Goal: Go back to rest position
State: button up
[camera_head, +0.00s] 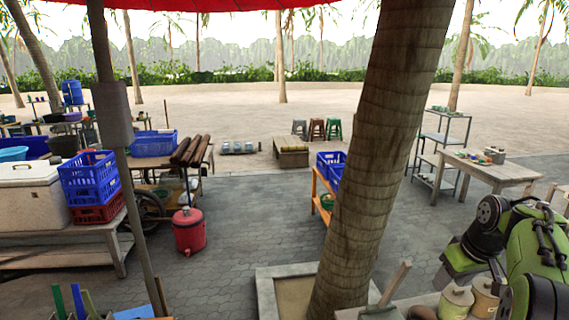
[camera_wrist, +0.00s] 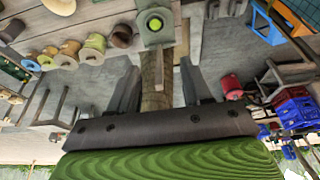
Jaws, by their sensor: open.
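My gripper (camera_wrist: 158,82) shows in the wrist view with its two dark fingers apart. Nothing appears held between them; a palm trunk shows in the gap behind. A grey mortar (camera_wrist: 143,38) with green contents stands beyond the fingertips, at the top of the wrist view. In the head view the pestle (camera_head: 395,282) rises from the mortar (camera_head: 380,314), cut by the bottom edge. My green arm is at the right; my gripper is not visible there.
Several jars (camera_wrist: 94,48) stand beside the mortar. A thick palm trunk (camera_head: 375,150) rises close behind the work table. A thin pole (camera_head: 128,170), red cooler (camera_head: 188,232) and stacked crates (camera_head: 90,178) are left.

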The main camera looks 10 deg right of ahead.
jog(key=s+a+r+b, duration=0.1)
jog(key=s+a+b, duration=0.15)
jog(key=a, duration=0.65)
jog(key=s+a+r+b, duration=0.1)
jog(key=s+a, duration=0.2)
jog(key=a, duration=0.6)
jog(key=s+a+f+t+b, duration=0.1)
jog(key=s+a+f, duration=0.3)
jog(key=s, duration=0.4)
jog(key=s+a+f+t+b, duration=0.1)
jog(key=s+a+f+b, duration=0.1)
jog(key=s+a+f, duration=0.3)
jog(key=s, duration=0.3)
jog(key=shift+s+a, duration=0.2)
jog(key=shift+a, duration=0.2)
jog(key=shift+s+r, duration=0.1)
